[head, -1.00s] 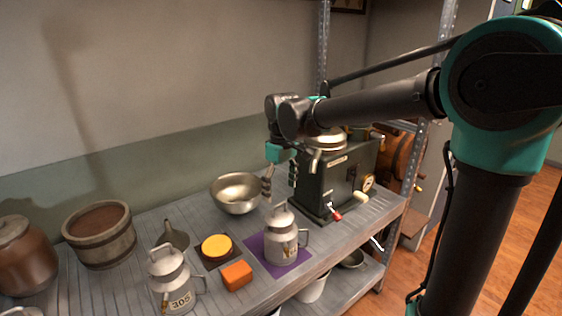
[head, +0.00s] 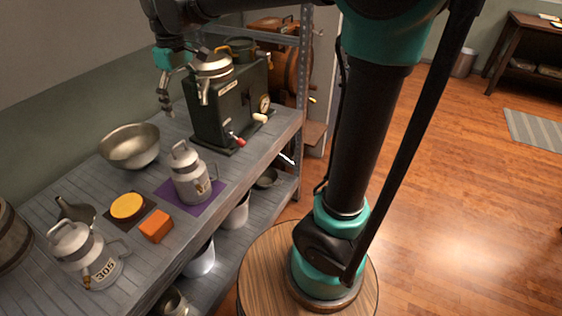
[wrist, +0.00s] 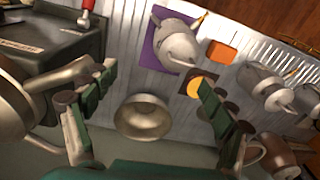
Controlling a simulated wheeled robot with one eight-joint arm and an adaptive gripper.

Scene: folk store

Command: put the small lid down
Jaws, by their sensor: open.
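A grey metal milk can (head: 191,182) stands upright on a purple mat (head: 208,203) on the shelf. Its narrow top bears what looks like the small lid (head: 182,153); whether it is fully seated I cannot tell. The can also shows in the wrist view (wrist: 180,47). My gripper (head: 167,106) is above the shelf, behind the can and left of the dark machine, apart from both. In the wrist view my gripper (wrist: 152,100) has its fingers spread wide, with nothing between them but the view of the shelf and bowl.
A dark green machine (head: 228,105) with a metal bowl top stands close to my gripper's right.

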